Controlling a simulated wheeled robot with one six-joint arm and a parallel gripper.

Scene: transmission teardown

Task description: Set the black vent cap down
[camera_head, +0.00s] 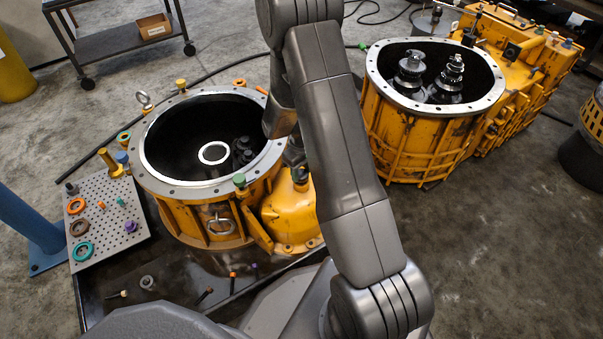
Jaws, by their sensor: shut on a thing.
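My gripper (295,156) points down beside the left housing, largely hidden behind my own arm link. It is shut on a small dark piece (300,175), which I take to be the black vent cap. The piece is just above or touching the top of a small yellow dome cover (288,212); I cannot tell which. The left yellow housing (190,215) is open at the top, with a grey flange, a pale ring and black parts inside.
A perforated plate (110,190) with coloured rings and plugs lies at left. Several small bolts lie on the dark tray (175,285) in front. A second yellow housing (400,140) with gears stands at right. A blue post (25,225) stands far left.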

